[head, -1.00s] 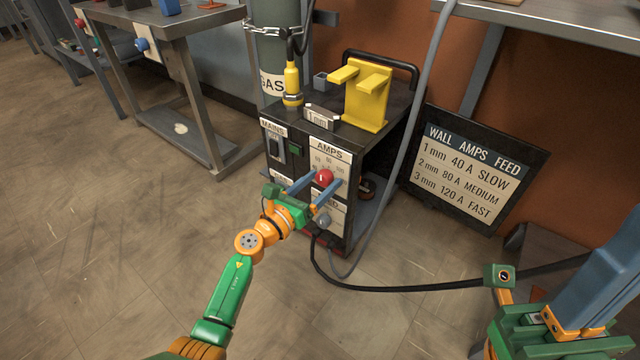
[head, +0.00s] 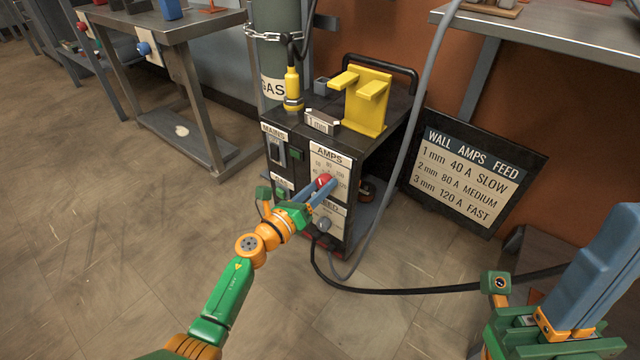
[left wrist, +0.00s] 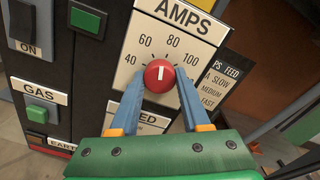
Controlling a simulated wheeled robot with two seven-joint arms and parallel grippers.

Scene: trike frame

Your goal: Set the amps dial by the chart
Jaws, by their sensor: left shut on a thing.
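The red amps dial (head: 324,181) is on the front of the black welder (head: 353,215). In the left wrist view the red dial (left wrist: 160,76) has a white mark pointing up between 60 and 80; its exact setting is unclear. My left gripper (head: 322,190) is shut on the dial, one finger on each side. The wall chart (head: 468,170) reads 1 mm 40 A slow, 2 mm 80 A medium, 3 mm 120 A fast. A block labelled 1 mm (head: 322,122) lies on the welder. My right gripper (head: 590,275) is at the lower right, away from the welder; its opening is unclear.
Mains and gas switches sit left of the dial, and another knob (head: 323,224) below. A black cable (head: 400,290) crosses the floor.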

